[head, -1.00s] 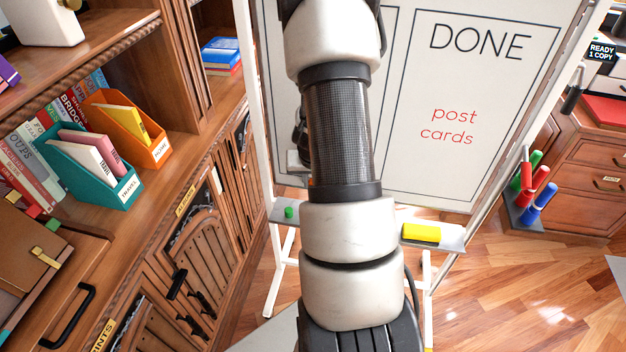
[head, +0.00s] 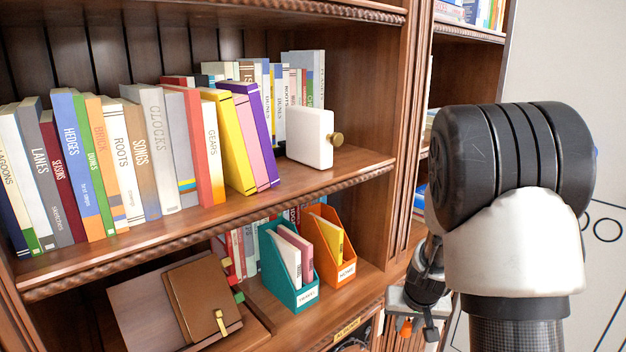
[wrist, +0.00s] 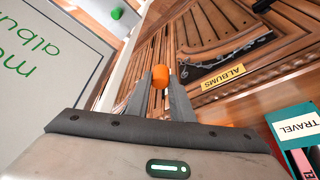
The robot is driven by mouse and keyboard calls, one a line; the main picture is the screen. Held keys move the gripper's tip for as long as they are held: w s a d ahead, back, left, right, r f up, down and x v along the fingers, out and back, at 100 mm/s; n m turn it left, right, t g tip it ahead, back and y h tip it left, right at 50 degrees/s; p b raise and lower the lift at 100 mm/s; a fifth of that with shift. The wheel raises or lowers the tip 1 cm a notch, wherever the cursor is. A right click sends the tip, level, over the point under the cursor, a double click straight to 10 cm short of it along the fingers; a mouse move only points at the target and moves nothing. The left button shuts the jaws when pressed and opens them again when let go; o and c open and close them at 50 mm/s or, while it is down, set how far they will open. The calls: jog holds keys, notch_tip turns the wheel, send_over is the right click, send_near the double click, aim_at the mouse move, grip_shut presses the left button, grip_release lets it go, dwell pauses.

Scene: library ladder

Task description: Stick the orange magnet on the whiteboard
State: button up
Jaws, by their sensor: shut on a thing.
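The orange magnet (wrist: 159,76) is held between the two fingertips of my gripper (wrist: 160,80) in the wrist view. In the head view my gripper (head: 412,328) hangs at the lower right, partly hidden by my arm, in front of the lower shelf cabinet. The whiteboard (head: 560,80) shows at the right edge of the head view, mostly behind my arm. It also shows in the wrist view (wrist: 40,75) at the left, with green writing. The magnet is apart from the board.
A bookcase (head: 230,215) with rows of books fills the left of the head view. Teal (head: 288,290) and orange (head: 330,275) file boxes stand near my gripper. A green magnet (wrist: 116,13) lies on the board's ledge in the wrist view.

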jog(key=a+r+n, duration=0.2)
jog(key=a+r, duration=0.2)
jog(key=a, duration=0.5)
jog(key=s+d+f+p+v, duration=0.1)
jog(key=s+p+v, duration=0.2)
jog(key=p+v, duration=1.1)
jog(key=shift+d+y+p, duration=0.25)
jog(key=shift+y+p, duration=0.15)
jog(key=shift+p, duration=0.3)
